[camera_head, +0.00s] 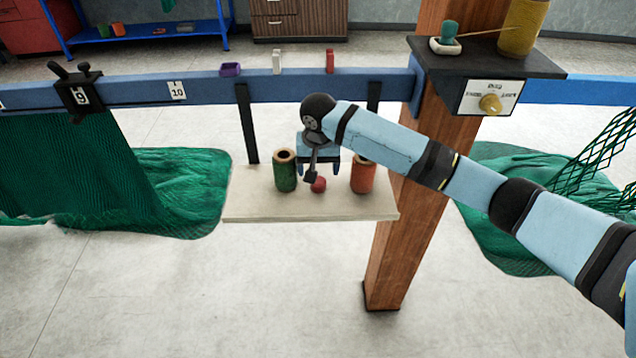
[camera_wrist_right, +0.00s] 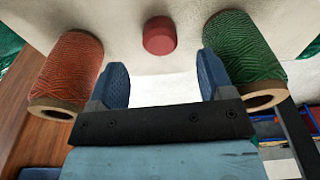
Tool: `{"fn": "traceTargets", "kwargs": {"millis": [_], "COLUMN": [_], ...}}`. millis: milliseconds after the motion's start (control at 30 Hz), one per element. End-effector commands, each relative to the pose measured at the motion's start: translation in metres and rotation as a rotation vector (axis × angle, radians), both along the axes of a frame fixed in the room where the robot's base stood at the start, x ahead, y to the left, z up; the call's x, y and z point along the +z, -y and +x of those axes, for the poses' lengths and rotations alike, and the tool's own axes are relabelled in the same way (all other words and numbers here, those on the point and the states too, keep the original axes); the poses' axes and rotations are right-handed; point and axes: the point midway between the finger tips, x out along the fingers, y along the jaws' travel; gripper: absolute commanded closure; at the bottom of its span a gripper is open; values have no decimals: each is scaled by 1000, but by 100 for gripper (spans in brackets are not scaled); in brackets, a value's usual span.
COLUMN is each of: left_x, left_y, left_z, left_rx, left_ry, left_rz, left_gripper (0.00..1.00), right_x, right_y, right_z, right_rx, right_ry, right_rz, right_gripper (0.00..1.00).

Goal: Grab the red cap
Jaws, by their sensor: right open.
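The red cap (camera_head: 318,184) is a small round piece on the pale shelf (camera_head: 250,207), between a green twine spool (camera_head: 285,172) and an orange twine spool (camera_head: 363,176). In the right wrist view the red cap (camera_wrist_right: 159,36) lies beyond the fingertips, midway between them and touching neither. My right gripper (camera_head: 318,170) is above the shelf between the spools. In the wrist view its blue fingers (camera_wrist_right: 160,82) are open with nothing between them. My arm partly covers the cap and the orange spool in the head view. My left gripper is not in view.
The green spool (camera_wrist_right: 246,58) and orange spool (camera_wrist_right: 68,72) stand close outside the fingers in the wrist view. A blue rail (camera_head: 210,88) runs behind the shelf. A wooden post (camera_head: 405,220) stands to the right, carrying a dark shelf (camera_head: 420,47). Green nets (camera_head: 175,190) hang left.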

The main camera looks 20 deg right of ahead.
Motion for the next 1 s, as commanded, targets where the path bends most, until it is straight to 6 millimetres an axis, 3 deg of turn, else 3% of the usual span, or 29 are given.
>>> {"fn": "traceTargets", "kwargs": {"millis": [400,667,700,900,933,1000], "left_x": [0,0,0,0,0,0], "left_y": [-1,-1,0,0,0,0], "left_z": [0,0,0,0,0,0], "left_rx": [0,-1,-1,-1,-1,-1], "left_ry": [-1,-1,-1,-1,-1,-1], "left_rz": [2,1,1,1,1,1], "left_gripper": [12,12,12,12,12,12], "right_x": [-52,-56,-56,-56,-56,-56], "right_y": [2,2,2,2,2,2], "right_z": [5,6,6,6,6,6], "right_rx": [1,2,2,1,1,1], "right_ry": [-1,0,0,0,0,0], "right_rz": [-1,0,0,0,0,0], "right_gripper": [26,26,28,74,79,79]}}
